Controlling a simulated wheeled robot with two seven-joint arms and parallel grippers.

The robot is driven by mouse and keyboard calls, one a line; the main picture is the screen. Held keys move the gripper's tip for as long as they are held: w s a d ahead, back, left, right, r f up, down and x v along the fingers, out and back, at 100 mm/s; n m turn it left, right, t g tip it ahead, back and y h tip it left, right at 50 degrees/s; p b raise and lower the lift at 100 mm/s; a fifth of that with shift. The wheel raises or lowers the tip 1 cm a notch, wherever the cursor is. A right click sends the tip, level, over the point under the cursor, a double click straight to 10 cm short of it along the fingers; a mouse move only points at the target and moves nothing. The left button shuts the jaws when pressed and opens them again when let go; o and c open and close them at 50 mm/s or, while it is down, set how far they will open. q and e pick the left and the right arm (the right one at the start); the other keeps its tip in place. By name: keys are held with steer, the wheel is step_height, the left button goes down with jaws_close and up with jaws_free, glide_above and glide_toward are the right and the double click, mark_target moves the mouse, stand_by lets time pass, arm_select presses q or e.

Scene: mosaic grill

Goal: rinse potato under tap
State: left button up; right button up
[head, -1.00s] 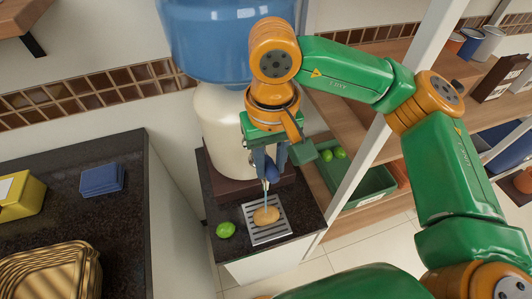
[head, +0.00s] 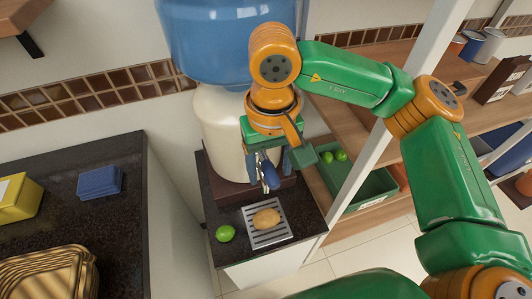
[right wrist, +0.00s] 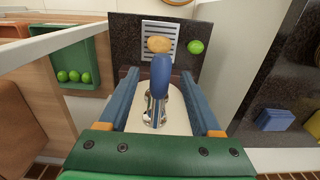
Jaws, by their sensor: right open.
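The brown potato (head: 266,218) lies on the slatted metal drip tray (head: 283,235) below the tap. It also shows in the right wrist view (right wrist: 159,44), on the tray (right wrist: 172,29). The tap has a blue lever (head: 270,178) and a shiny metal body; in the right wrist view the lever (right wrist: 161,75) stands between my fingers. My right gripper (head: 266,166) is open around the tap, with a finger on each side and gaps to the lever (right wrist: 158,82). No water stream shows. My left gripper is not in view.
A green lime (head: 225,233) lies left of the tray on the dark stand. The cream dispenser (head: 222,125) carries a big blue bottle (head: 225,35). A green crate (head: 365,190) with limes is at right. A dark counter (head: 110,225) with blue and yellow items is at left.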

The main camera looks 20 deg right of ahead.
step_height(320, 180, up, 7)
steer(key=p, duration=0.5)
steer(key=shift+f, duration=0.1)
